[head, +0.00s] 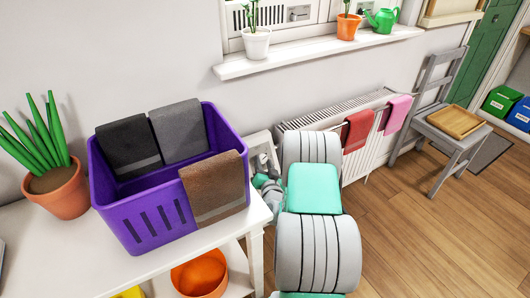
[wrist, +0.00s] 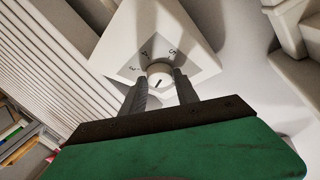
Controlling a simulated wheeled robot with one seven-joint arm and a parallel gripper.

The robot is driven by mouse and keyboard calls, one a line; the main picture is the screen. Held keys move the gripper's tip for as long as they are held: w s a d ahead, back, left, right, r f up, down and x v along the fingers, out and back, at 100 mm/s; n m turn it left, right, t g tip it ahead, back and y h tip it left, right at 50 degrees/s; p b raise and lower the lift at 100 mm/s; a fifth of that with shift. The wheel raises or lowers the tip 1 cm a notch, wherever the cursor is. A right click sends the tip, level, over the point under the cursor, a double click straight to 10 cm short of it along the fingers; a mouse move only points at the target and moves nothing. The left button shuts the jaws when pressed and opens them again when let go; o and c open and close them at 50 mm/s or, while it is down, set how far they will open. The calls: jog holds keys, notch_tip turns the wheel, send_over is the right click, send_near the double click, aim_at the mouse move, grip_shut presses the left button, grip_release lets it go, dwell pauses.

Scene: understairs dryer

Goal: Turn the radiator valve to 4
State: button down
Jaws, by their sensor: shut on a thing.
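The radiator valve shows in the wrist view as a white square plate (wrist: 190,35) with a small round knob (wrist: 159,69). Dark numerals are printed around the knob; they look like 3, 4 and 5, seen tilted. A short dark mark shows on the knob, but which numeral it points to I cannot tell. My gripper (wrist: 160,83) is shut on the knob, one grey finger on each side. In the head view my arm largely covers this spot beside the white radiator (head: 360,163), and the numerals cannot be made out there.
A white table with a purple basket (head: 150,222) of towels and a potted plant (head: 58,190) stands at left, close to my arm. Red (head: 358,131) and pink (head: 397,114) cloths hang on the radiator. A grey chair (head: 455,130) stands right; the wooden floor between is clear.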

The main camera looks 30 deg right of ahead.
jog(key=shift+m+p, duration=0.4)
jog(key=shift+p, duration=0.25)
jog(key=c, duration=0.9)
grip_release()
jog(key=shift+s+a+b, duration=0.2)
jog(key=shift+s+b, duration=0.1)
jog(key=shift+s, duration=0.2)
jog(key=b+v, duration=0.2)
jog(key=v, duration=0.4)
jog(key=shift+s+a+r+b, duration=0.1)
jog(key=shift+s+a+b, duration=0.15)
jog(key=shift+s+b, duration=0.05)
